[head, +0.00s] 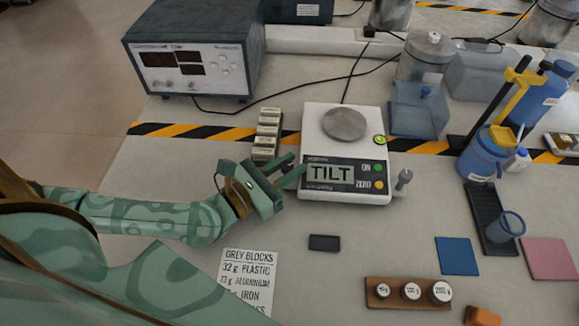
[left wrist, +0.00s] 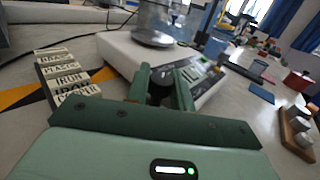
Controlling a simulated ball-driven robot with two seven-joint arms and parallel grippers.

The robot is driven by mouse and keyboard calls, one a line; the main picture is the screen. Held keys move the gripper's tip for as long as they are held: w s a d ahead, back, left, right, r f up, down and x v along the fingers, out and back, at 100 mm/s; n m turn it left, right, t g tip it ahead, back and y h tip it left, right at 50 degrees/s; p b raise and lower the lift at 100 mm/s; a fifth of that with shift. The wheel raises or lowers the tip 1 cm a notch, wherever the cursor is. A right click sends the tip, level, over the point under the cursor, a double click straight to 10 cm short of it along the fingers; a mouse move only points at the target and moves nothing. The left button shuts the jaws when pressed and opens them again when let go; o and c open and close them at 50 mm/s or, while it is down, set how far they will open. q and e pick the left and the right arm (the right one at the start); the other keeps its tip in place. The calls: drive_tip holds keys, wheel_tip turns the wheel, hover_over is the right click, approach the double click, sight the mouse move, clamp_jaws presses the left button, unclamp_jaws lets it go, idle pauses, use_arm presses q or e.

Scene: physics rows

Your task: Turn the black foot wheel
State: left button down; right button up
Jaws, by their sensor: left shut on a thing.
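The white balance (head: 318,192) stands on the bench with a round metal pan (head: 345,124). Its display (head: 331,173) reads TILT. My left gripper (head: 291,170) is at the balance's left front corner. In the left wrist view my left gripper (left wrist: 166,82) has both fingers around the black foot wheel (left wrist: 160,92), shut on it beside the balance's side. The fingers hide much of the wheel, and it does not show in the head view. A grey knob (head: 404,177) sticks out at the balance's right side. My right gripper is not in view.
Labelled blocks (head: 267,133) stand in a rack close behind my left gripper. A dark block (head: 324,242) and a printed card (head: 248,275) lie in front. A weight holder (head: 408,292) is front right. A power supply (head: 195,50) stands back left.

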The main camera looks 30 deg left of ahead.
use_arm(q)
drive_tip(key=shift+h, duration=0.3)
drive_tip(key=c, duration=1.2)
unclamp_jaws()
drive_tip(key=shift+c, duration=0.2)
drive_tip(key=p+v, duration=0.2)
drive_tip(key=v, duration=1.4)
drive_tip(key=shift+r, duration=0.15)
drive_tip(key=shift+s+a, duration=0.1)
